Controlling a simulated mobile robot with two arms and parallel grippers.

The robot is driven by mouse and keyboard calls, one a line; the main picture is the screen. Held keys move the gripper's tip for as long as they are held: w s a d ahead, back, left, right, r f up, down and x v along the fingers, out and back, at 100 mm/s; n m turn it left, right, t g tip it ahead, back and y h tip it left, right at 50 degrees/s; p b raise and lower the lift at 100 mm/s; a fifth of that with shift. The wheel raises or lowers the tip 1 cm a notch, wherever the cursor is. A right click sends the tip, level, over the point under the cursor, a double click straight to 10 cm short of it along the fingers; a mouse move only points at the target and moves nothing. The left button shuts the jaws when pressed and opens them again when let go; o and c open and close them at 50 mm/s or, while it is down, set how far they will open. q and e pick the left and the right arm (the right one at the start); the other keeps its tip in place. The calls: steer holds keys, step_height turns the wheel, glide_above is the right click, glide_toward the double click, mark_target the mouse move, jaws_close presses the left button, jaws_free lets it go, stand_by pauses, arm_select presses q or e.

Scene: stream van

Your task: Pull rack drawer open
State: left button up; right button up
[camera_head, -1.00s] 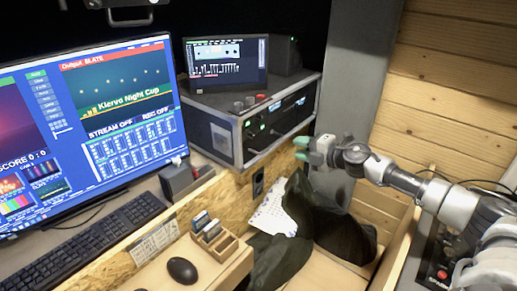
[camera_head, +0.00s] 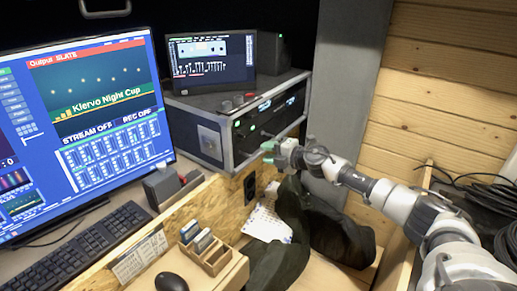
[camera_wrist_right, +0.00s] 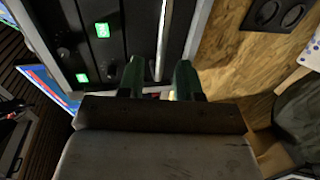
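The rack (camera_head: 205,112) is a dark case with metal edges, standing on the desk at the back. Its front panel (camera_head: 262,121) faces right and carries stacked units with green lights. The same panel shows in the wrist view (camera_wrist_right: 118,50), with a metal edge strip beside it. My right gripper (camera_head: 267,153) is just in front of the lower part of this panel. In the wrist view its two green fingertips (camera_wrist_right: 160,80) are apart, pointing at the panel's edge strip. I see no drawer handle between them, and the panel looks closed. My left gripper is out of view.
A large monitor (camera_head: 90,120) and keyboard (camera_head: 70,255) fill the left side. A small screen (camera_head: 212,60) stands on the rack. A wooden card holder (camera_head: 215,258) and mouse (camera_head: 171,283) are in front. Dark cloth (camera_head: 335,235) lies below my right arm. A wooden wall rises at right.

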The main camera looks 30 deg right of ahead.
mark_target(259, 151)
steer(key=shift+x, duration=2.1)
jaws_close()
